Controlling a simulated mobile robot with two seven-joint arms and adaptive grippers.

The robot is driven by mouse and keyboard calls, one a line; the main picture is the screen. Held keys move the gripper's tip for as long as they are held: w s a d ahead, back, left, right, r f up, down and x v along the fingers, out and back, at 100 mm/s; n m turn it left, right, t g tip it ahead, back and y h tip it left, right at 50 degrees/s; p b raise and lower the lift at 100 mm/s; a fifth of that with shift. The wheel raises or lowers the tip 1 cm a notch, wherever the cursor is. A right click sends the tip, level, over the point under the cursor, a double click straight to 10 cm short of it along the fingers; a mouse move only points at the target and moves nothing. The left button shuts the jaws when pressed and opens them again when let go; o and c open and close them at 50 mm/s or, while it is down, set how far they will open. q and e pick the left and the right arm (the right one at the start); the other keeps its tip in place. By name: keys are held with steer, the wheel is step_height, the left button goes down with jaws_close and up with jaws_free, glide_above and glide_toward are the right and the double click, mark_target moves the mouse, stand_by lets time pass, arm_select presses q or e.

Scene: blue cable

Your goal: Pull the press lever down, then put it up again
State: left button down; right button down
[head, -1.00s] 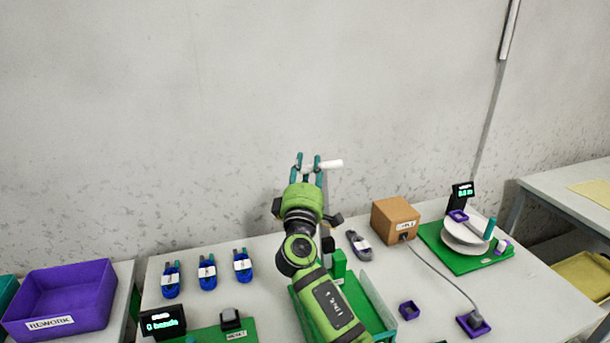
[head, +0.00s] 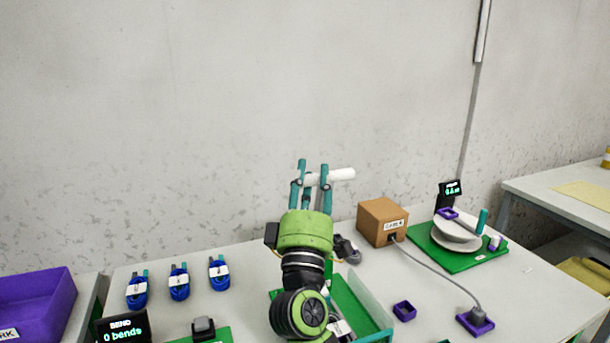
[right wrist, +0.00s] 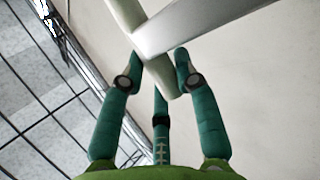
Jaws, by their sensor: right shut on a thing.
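The press lever's white handle (head: 340,174) stands high above the bench in the head view, against the wall. My right gripper (head: 313,174) is shut on it, with teal fingers on either side and the handle's right end sticking out. In the right wrist view, the pale handle (right wrist: 168,72) passes between the fingertips (right wrist: 158,62), and a grey flat bar (right wrist: 205,25) meets it. The press's green base (head: 350,300) is partly hidden by my right arm, as is most of the lever bar. My left gripper is out of view.
A cardboard box (head: 380,222) with a grey cable stands right of the press. A green plate with white discs (head: 457,236) is farther right. Several blue cable coils (head: 179,283) and a black display (head: 123,328) lie left. A purple bin (head: 40,305) is at far left.

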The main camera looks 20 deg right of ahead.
steer(key=shift+s+f, duration=0.1)
steer(key=shift+s, duration=0.15)
steer(key=c, duration=0.9)
jaws_free()
steer(key=v, duration=1.2)
steer(key=shift+c, duration=0.4)
